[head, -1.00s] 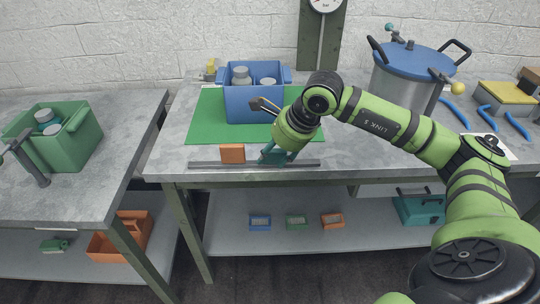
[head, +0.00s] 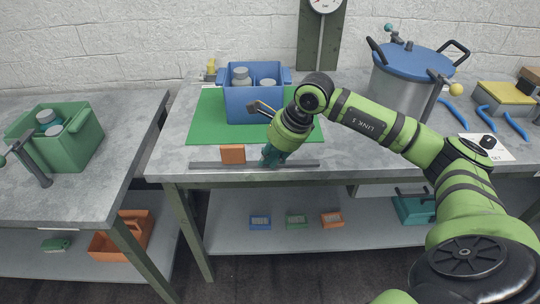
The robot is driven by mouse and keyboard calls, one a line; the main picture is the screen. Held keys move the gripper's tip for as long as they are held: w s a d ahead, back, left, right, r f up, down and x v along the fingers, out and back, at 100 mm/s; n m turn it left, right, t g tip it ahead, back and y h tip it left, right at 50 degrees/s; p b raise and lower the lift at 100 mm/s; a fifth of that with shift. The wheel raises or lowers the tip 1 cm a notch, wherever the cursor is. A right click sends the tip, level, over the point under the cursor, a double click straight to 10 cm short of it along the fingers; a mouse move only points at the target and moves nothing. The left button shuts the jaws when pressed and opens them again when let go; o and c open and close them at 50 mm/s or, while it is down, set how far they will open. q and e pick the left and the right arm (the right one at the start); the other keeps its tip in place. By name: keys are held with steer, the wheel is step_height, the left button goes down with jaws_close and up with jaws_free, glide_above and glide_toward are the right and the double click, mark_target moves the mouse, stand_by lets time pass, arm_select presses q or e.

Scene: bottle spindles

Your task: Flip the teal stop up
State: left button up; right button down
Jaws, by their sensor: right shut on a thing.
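The teal stop (head: 268,161) is at the front edge of the table, on the grey rail (head: 225,164). It is small and mostly covered by my right gripper (head: 272,154), so I cannot tell its exact tilt. The right gripper points down at the stop and is shut on it. An orange stop (head: 232,154) stands upright on the same rail, just left of the teal one and apart from it. My left gripper is out of view.
A blue crate (head: 254,105) with grey-lided bottles stands on a green mat (head: 205,125) behind the rail. A large blue-lidded pot (head: 404,85) stands at the back right. A green crate (head: 75,148) is on the left table.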

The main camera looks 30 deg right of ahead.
steer(key=shift+w+d+r+g+y+p, duration=0.1)
steer(key=shift+w+d+g+y+p, duration=0.15)
steer(key=shift+g+y+p, duration=0.45)
steer(key=shift+a, duration=0.1)
steer(key=c, duration=1.1)
jaws_free()
steer(key=shift+r, duration=0.15)
steer(key=v, duration=1.1)
steer(key=shift+r, duration=0.45)
